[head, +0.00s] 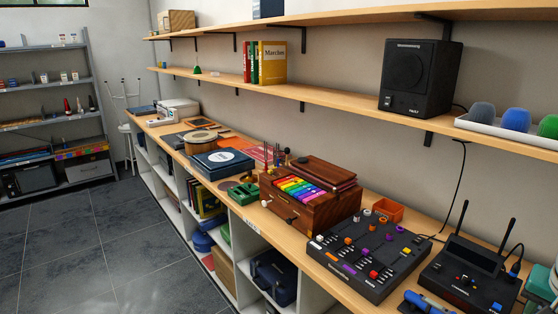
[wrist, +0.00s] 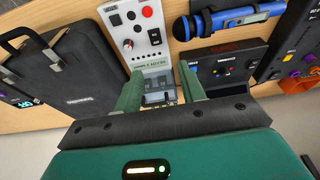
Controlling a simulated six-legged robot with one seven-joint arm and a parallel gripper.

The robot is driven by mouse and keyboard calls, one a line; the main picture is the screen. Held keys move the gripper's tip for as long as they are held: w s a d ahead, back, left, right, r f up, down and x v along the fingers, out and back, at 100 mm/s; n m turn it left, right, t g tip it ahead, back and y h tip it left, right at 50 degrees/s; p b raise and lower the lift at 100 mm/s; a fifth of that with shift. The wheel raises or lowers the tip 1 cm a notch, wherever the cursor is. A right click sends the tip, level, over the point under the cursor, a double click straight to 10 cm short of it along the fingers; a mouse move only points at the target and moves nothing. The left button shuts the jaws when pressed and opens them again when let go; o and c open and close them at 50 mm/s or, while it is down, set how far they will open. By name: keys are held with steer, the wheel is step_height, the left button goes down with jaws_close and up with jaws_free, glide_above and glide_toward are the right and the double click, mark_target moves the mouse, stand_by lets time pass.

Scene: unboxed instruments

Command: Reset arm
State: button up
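My gripper (wrist: 160,78) shows in the wrist view with its two green fingers spread apart. No object is held between them. A pale grey panel device (wrist: 152,62) with knobs lies beyond the fingers and shows through the gap.
A black case (wrist: 65,75) lies left of the fingers. A blue microphone (wrist: 235,18) and a black receiver (wrist: 228,66) lie right. In the head view, the receiver (head: 468,272), slider board (head: 365,258) and wooden box (head: 310,205) crowd the counter below a shelf (head: 340,92).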

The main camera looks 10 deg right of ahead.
steer(key=w+a+r+n+t, duration=0.1)
steer(key=w+a+n, duration=0.1)
steer(key=w+a, duration=0.35)
steer(key=w+a+n+t+y, duration=0.1)
steer(key=w+a+n, duration=0.15)
steer(key=a, duration=0.65)
steer(key=w+a+r+n+t, duration=0.1)
steer(key=w+a+n, duration=0.15)
steer(key=a, duration=0.55)
steer(key=s+a+n, duration=0.1)
steer(key=a+n, duration=0.1)
steer(key=a, duration=0.6)
steer(key=s+a+f+n+t+y, duration=0.1)
steer(key=a+n, duration=0.2)
steer(key=a, duration=0.6)
steer(key=shift+s+f+y, duration=0.25)
steer(key=shift+s+y, duration=0.05)
steer(key=shift+s, duration=0.1)
